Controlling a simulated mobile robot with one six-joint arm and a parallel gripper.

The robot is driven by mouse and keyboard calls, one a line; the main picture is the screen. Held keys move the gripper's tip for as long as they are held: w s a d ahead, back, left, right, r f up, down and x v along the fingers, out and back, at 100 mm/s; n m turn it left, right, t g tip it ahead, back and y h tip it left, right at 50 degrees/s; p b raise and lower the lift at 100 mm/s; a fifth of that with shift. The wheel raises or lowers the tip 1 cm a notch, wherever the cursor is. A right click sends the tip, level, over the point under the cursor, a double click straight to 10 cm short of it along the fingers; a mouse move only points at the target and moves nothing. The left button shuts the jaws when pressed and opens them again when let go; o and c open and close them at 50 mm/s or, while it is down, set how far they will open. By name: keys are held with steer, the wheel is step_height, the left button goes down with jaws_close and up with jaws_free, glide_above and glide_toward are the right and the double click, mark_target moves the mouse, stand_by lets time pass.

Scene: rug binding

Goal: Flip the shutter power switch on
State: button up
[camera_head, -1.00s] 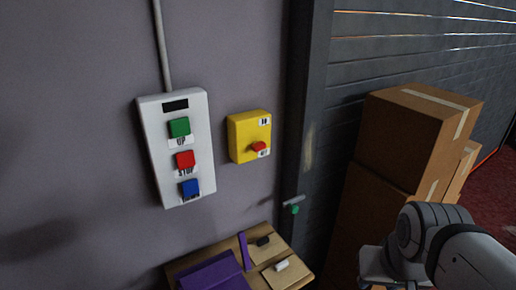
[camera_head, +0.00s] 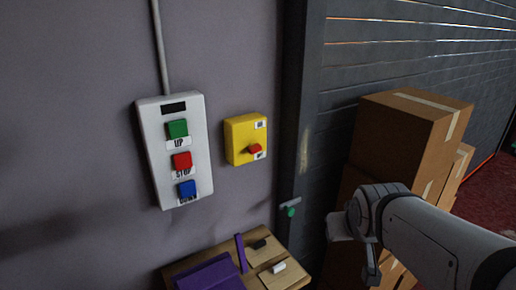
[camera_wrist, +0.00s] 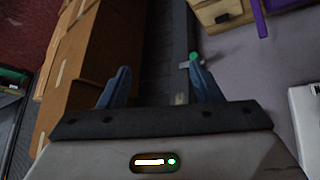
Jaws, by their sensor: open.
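The yellow switch box (camera_head: 240,130) is on the wall in the head view. Its red switch lever (camera_head: 252,149) sits low on the face, beside the lower of two small white labels. My arm comes in from the lower right, in front of the cardboard boxes and well apart from the switch. My gripper (camera_wrist: 158,88) shows in the wrist view with its two blue-grey fingers spread and nothing between them. The switch box is not clearly seen in the wrist view.
A white control panel (camera_head: 175,150) with green, red and blue buttons hangs left of the switch. Stacked cardboard boxes (camera_head: 400,135) stand by the slatted shutter (camera_head: 400,50). A green-ended handle (camera_head: 290,211) is on the shutter frame. A wooden table (camera_head: 187,264) with purple pieces stands below.

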steer(key=w+a+r+n+t+b, duration=0.15)
steer(key=w+t, duration=0.25)
steer(key=w, duration=0.6)
steer(key=n+t+y+b, duration=0.2)
steer(key=n+t+y, duration=0.3)
steer(key=y, duration=0.6)
glide_toward(256, 149)
steer(key=w+n+g, duration=0.1)
steer(key=w, duration=0.1)
steer(key=x, duration=0.2)
steer(key=p+x, duration=0.1)
steer(key=x, duration=0.2)
steer(key=p+x, duration=0.1)
steer(key=x, duration=0.1)
steer(key=shift+w+a+r, duration=0.15)
steer(key=shift+a+r, duration=0.25)
steer(key=shift+a, duration=0.1)
steer(key=shift+c, duration=0.4)
